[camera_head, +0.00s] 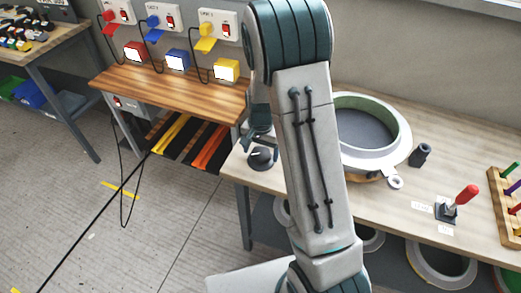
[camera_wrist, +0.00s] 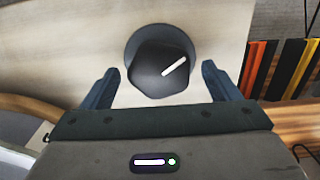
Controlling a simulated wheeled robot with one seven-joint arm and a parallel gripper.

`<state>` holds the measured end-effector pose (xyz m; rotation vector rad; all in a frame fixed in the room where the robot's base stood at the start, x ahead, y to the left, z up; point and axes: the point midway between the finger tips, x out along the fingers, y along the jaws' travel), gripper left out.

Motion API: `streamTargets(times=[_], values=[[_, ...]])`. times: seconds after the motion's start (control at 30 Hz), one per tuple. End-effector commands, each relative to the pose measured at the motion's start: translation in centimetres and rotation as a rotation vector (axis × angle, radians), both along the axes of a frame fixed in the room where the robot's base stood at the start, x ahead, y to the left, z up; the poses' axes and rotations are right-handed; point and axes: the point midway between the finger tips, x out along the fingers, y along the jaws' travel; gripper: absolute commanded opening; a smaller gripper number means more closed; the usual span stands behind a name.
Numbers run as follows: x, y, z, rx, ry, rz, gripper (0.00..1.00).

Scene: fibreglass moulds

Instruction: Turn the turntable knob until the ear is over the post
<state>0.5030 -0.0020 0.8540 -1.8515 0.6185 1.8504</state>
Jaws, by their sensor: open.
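The black turntable knob (camera_wrist: 160,78) with a white pointer line sits between my gripper's (camera_wrist: 160,85) open fingers in the wrist view, without visible contact. The knob (camera_head: 262,158) also shows in the head view at the left end of the bench, just below my gripper (camera_head: 258,140), which my arm partly hides. The round white mould (camera_head: 385,160) with a green inner rim lies on the turntable behind my arm. Its ear (camera_head: 396,182), a small ring, sticks out at the front right. The dark post (camera_head: 421,154) stands on the bench to the right of the mould, apart from the ear.
A red-handled lever (camera_head: 465,196) and a wooden rack (camera_head: 505,215) stand at the bench's right. A wooden table (camera_head: 170,88) with coloured boxes is at the left, under wall sockets (camera_head: 165,20). More ring moulds (camera_head: 440,262) lie on the shelf below.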

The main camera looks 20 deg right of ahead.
Motion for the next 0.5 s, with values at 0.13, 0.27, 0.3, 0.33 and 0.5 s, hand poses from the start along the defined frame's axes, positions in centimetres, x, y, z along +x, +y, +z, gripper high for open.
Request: streamTargets(times=[0.13,0.27,0.3,0.33,0.5], values=[[-0.02,0.0,-0.18,0.001,0.001,0.0,0.83],[-0.02,0.0,-0.16,0.001,0.001,0.0,0.83],[-0.02,0.0,-0.16,0.001,0.001,0.0,0.72],[-0.02,0.0,-0.15,0.001,0.001,0.0,0.63],[-0.02,0.0,-0.14,0.001,0.001,0.0,0.38]])
